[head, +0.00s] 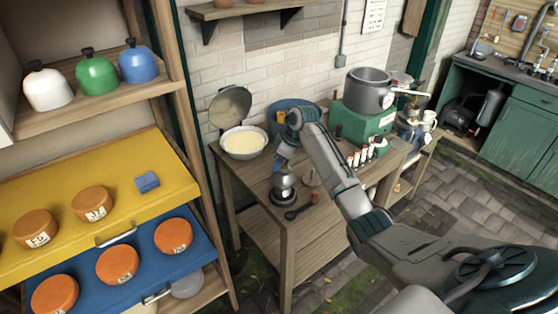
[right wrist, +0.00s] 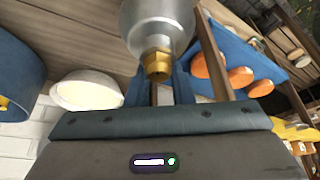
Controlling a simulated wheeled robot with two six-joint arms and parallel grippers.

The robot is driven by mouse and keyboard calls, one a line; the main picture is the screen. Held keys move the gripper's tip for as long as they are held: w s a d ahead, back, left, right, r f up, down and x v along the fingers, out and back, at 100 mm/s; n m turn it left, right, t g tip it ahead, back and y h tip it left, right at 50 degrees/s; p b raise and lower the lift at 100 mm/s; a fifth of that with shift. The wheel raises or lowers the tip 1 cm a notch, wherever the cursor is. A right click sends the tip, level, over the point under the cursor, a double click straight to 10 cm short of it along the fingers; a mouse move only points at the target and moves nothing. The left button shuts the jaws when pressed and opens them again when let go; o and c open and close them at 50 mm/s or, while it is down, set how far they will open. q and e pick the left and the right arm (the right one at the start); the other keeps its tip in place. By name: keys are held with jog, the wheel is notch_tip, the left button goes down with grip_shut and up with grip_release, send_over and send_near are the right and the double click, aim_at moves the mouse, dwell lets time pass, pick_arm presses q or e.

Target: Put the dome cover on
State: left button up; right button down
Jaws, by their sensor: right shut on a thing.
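A silver dome cover (head: 284,182) with a brass knob (right wrist: 157,64) is at the front of the wooden table (head: 250,176). It is upright, over or on a dark round base (head: 284,199); I cannot tell whether it rests fully on it. My right gripper (head: 280,161) comes down from above, and its blue fingers (right wrist: 155,92) are shut on the brass knob. The silver dome also shows in the right wrist view (right wrist: 160,22). My left gripper is not in view.
A bowl of pale yellow contents (head: 243,141) with a raised lid (head: 231,106), a blue tub (head: 292,110) and a steel pot (head: 368,88) stand behind. A dark spoon-like tool (head: 297,211) lies beside the base. The left shelf holds white, green and blue domes (head: 97,76) and orange rounds (head: 117,265).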

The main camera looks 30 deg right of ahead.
aim_at(279, 172)
jog(key=shift+f, duration=1.35)
dwell(0.8)
jog(key=shift+f+b, duration=0.65)
jog(key=shift+f, duration=0.5)
jog(key=c, duration=0.9)
grip_release()
jog(key=shift+o, duration=0.2)
jog(key=shift+r, duration=0.1)
jog(key=shift+r+p, duration=3.75)
jog(key=shift+r, duration=0.2)
jog(key=shift+s+f, duration=0.1)
jog(key=shift+f, duration=0.05)
